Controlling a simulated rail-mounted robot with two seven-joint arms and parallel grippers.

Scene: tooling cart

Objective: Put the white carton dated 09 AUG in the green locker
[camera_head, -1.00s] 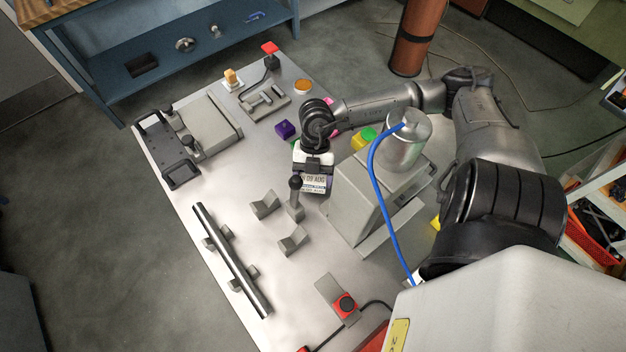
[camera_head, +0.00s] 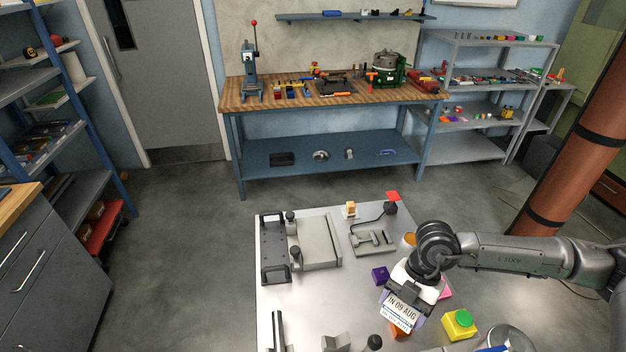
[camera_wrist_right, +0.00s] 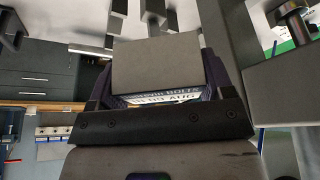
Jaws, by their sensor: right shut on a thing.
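My right gripper (camera_head: 404,284) is shut on the white carton (camera_head: 400,314), whose label reads 09 AUG. It holds the carton over the right part of the metal cart top, with the label facing the head camera. In the right wrist view the carton (camera_wrist_right: 168,66) sits between the dark fingers, its broad face in shadow and the 09 AUG print along its lower edge. A green panel (camera_head: 590,50) shows at the upper right; I cannot tell whether it is the green locker. My left gripper is not in view.
The cart top (camera_head: 283,300) carries a purple block (camera_head: 380,274), a yellow box with a green button (camera_head: 459,323) and metal fixtures. A wooden workbench (camera_head: 330,95) and grey shelves (camera_head: 480,95) stand behind. A rust-coloured pillar (camera_head: 580,140) rises at the right. Open floor lies left of the cart.

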